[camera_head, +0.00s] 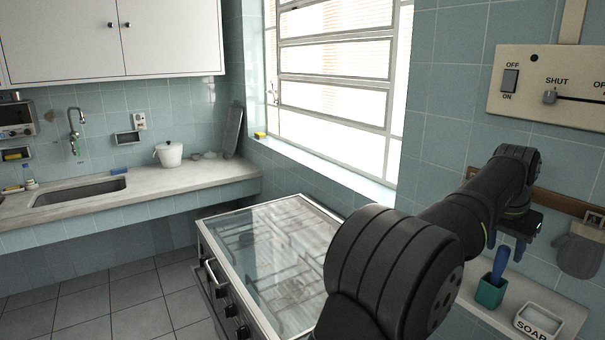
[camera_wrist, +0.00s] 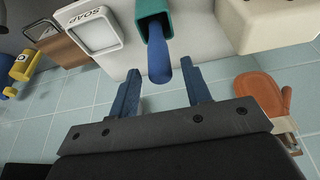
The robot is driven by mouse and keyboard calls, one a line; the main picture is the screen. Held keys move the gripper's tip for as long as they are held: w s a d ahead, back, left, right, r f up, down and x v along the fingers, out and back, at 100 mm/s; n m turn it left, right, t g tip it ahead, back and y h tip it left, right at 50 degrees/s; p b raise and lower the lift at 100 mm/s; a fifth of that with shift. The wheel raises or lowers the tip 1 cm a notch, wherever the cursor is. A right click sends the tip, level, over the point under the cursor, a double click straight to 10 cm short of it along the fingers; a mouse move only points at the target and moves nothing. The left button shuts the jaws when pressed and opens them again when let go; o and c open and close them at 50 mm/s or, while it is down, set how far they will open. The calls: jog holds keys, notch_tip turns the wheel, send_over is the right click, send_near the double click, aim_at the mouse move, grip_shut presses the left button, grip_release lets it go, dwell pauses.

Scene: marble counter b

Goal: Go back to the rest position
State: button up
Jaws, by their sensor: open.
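My gripper (camera_head: 507,246) is at the right in the head view, near the tiled wall and above a small shelf. Its two blue fingers are spread, and they also show in the wrist view (camera_wrist: 163,88). They are open, with nothing clamped between them. A teal cup (camera_head: 489,292) stands on the shelf below, holding an upright thing with a blue handle (camera_head: 501,262). In the wrist view, the handle (camera_wrist: 158,62) points toward the gap between my fingers, and the teal cup (camera_wrist: 150,28) is behind it. I cannot tell how far apart handle and fingers are.
A white soap dish (camera_head: 538,320) stands on the shelf (camera_head: 515,291) beside the cup. A grey mitt (camera_head: 580,252) hangs right of my gripper. A cream switch panel (camera_head: 545,85) is on the wall above. A glass-topped stove (camera_head: 275,250) lies left of my arm.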

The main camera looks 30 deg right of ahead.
notch_tip(320, 180, up, 6)
jog(key=shift+r, duration=0.15)
jog(key=w+a+f+n, duration=0.25)
jog(key=w+a, duration=0.25)
jog(key=w, duration=0.5)
jog(key=w+a+f+n+y, duration=0.1)
jog(key=w+a+f+n, duration=0.2)
jog(key=w, duration=0.7)
jog(key=w+a+f+n, duration=0.25)
jog(key=w+a, duration=0.35)
jog(key=w, duration=0.4)
jog(key=w+a+f+n, duration=0.3)
jog(key=w+a+f, duration=0.1)
jog(key=a, duration=0.5)
jog(key=w+a+f+n, duration=0.3)
jog(key=w+a+f, duration=0.2)
jog(key=w+a, duration=0.2)
jog(key=w+a+f+n, duration=0.4)
jog(key=w+a, duration=0.2)
jog(key=a, duration=0.6)
jog(key=shift+w+f+g, duration=0.25)
jog(key=shift+f+g, duration=0.05)
jog(key=shift+a, duration=0.1)
